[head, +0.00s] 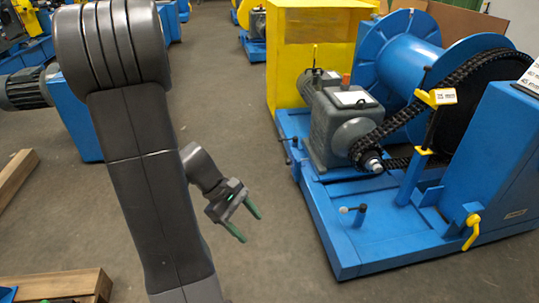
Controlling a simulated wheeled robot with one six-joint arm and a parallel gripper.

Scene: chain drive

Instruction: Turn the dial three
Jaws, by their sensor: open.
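My gripper (251,228) is open and empty, with green fingers pointing down and to the right over the bare floor. It is left of the blue chain-drive machine (385,245) and apart from it. No part of the machine can be clearly made out as a dial. A yellow lever handle (472,231) hangs at the machine's front right. A small lever with a pale knob (352,210) stands on the front left of the base. A small yellow box with a white label (443,97) sits beside the chain.
A black chain (392,128) runs from the grey gearbox (341,128) up toward a blue drum (406,66). A yellow cabinet (300,62) stands behind. The floor (262,130) between is clear.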

